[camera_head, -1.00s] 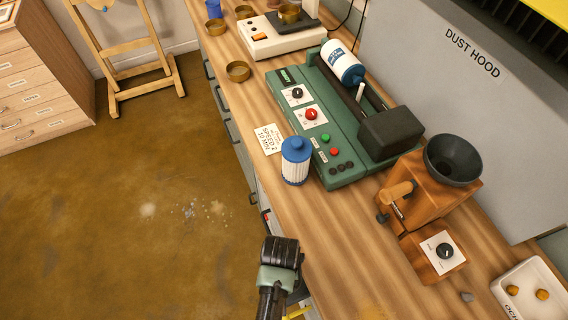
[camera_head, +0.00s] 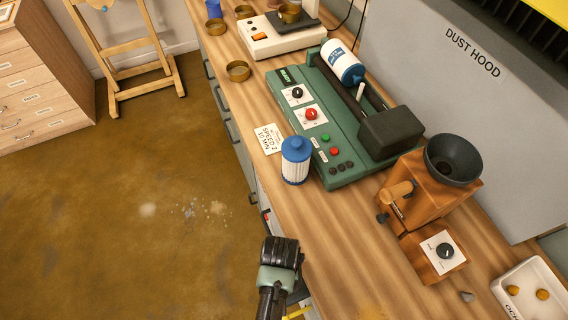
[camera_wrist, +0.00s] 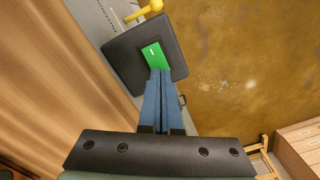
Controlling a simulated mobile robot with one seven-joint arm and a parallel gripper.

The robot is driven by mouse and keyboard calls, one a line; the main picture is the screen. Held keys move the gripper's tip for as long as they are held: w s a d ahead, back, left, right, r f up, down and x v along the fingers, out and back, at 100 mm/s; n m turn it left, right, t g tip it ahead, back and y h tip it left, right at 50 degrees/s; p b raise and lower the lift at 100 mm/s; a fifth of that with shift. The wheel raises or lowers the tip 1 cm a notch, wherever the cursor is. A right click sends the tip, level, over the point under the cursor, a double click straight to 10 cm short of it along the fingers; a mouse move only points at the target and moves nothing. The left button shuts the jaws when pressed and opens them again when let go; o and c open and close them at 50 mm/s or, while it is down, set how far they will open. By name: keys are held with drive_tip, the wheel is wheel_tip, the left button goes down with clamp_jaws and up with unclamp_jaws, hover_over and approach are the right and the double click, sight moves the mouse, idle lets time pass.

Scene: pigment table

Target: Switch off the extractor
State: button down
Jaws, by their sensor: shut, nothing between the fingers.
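A dark square switch box with a green rocker (camera_wrist: 152,52) shows at the top of the wrist view, by the edge of the bench. The rocker bears a small white mark. My gripper (camera_wrist: 161,73) is shut and empty, its blue-grey fingers side by side. Its tips overlap the lower end of the green rocker in the picture; I cannot tell whether they touch it. In the head view my arm stands at the bench's front edge, and the fingertips and switch box cannot be made out there. The dust hood (camera_head: 420,75) is the grey panel behind the bench.
On the wooden bench (camera_head: 330,240) stand a green roller machine (camera_head: 345,165), a blue-capped jar (camera_head: 295,160), a wooden grinder (camera_head: 425,205) and a white tray (camera_head: 505,290). A yellow part (camera_wrist: 150,8) lies beyond the switch box.

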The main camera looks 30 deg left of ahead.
drive_tip(key=shift+f+b, duration=0.55)
drive_tip(key=shift+f, duration=0.3)
drive_tip(key=shift+r, duration=0.1)
wheel_tip(320, 180, up, 7)
drive_tip(key=p, duration=0.7)
drive_tip(key=shift+p, duration=0.3)
idle(0.6)
